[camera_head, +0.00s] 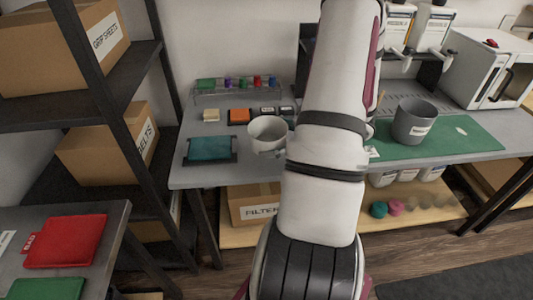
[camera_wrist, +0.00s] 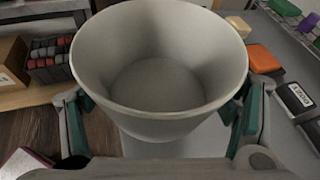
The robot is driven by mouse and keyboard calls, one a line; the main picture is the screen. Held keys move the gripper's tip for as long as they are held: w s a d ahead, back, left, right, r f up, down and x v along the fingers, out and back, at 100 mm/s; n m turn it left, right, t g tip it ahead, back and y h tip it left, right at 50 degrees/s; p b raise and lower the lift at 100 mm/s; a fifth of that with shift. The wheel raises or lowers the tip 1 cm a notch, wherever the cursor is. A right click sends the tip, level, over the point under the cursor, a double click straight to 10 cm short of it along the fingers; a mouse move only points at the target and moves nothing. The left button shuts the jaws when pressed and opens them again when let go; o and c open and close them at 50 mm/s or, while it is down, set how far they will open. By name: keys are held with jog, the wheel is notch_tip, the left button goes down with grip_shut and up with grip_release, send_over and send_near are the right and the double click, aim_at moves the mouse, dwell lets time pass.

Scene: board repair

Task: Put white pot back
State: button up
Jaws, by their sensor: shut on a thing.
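The white pot (camera_head: 267,131) shows in the head view just left of my arm, above the front part of the grey table. It is upright and empty. In the wrist view the white pot (camera_wrist: 160,75) fills the middle, with its open mouth toward the camera. My gripper (camera_wrist: 165,112) is shut on the pot, with one green-padded finger on each side of it. In the head view my gripper is mostly hidden behind my arm.
A grey pot (camera_head: 413,121) stands on a green mat (camera_head: 470,140) to the right. A teal pad (camera_head: 210,148) lies on the table's left end. An orange block (camera_head: 238,116) and small labelled items lie behind. A dark shelf with boxes (camera_head: 110,145) stands at left.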

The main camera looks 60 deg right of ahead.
jog(key=s+d+f+b, duration=0.2)
jog(key=s, duration=0.9)
jog(key=shift+f, duration=0.35)
jog(key=shift+d, duration=0.1)
jog(key=w+d, duration=0.1)
jog(key=w, duration=0.3)
jog(key=w+d+f, duration=0.1)
jog(key=w+d, duration=0.1)
jog(key=w, duration=0.3)
jog(key=w+d+b, duration=0.1)
jog(key=w+d, duration=0.1)
jog(key=w, duration=0.2)
jog(key=shift+w+f, duration=0.2)
jog(key=f, duration=0.1)
jog(key=w+f, duration=0.1)
jog(key=shift+w+d+f+b, duration=0.3)
jog(key=shift+d+b, duration=0.05)
jog(key=shift+b, duration=0.05)
jog(key=shift+f, duration=0.3)
jog(key=shift+f, duration=0.15)
jog(key=o, duration=1.3)
